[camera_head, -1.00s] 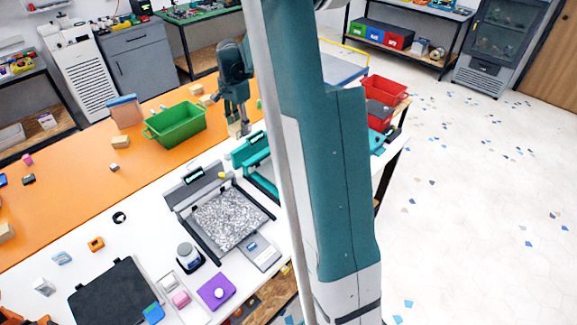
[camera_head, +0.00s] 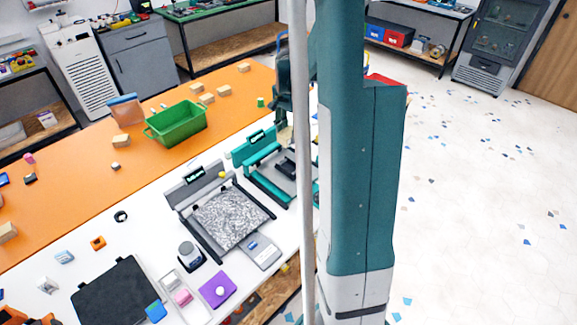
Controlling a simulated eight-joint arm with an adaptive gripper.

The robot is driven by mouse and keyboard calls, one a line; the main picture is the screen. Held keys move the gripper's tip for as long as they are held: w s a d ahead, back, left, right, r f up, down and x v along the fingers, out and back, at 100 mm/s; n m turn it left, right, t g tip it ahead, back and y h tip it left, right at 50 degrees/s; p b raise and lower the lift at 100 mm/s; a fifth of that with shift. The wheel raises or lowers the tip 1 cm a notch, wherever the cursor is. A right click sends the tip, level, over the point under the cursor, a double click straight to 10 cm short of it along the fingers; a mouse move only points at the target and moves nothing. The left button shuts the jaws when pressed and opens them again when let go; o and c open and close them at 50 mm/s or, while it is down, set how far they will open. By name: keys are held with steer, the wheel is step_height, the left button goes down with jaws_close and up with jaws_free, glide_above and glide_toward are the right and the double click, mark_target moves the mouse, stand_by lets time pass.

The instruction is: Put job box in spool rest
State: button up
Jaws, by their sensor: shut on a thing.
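My gripper (camera_head: 284,122) points down above the far right part of the workbench, near the teal printer (camera_head: 286,178). It is shut on a small beige box (camera_head: 286,135), which I take to be the job box. The pole and my arm stand close beside it and cover part of the view there. I cannot make out a spool rest; the bench area to the right is hidden behind my arm.
A green bin (camera_head: 178,124) and several loose beige blocks (camera_head: 223,90) sit on the orange mat (camera_head: 60,215). A grey printer (camera_head: 228,217) with a speckled bed stands left of the teal one. A red bin (camera_head: 386,79) shows partly behind my arm.

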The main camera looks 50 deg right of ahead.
steer(key=shift+s+f, duration=0.1)
steer(key=shift+f, duration=1.2)
glide_above(289, 169)
step_height(289, 169, down, 6)
steer(key=shift+f, duration=0.15)
steer(key=shift+f, duration=1.85)
steer(key=shift+f+b, duration=0.65)
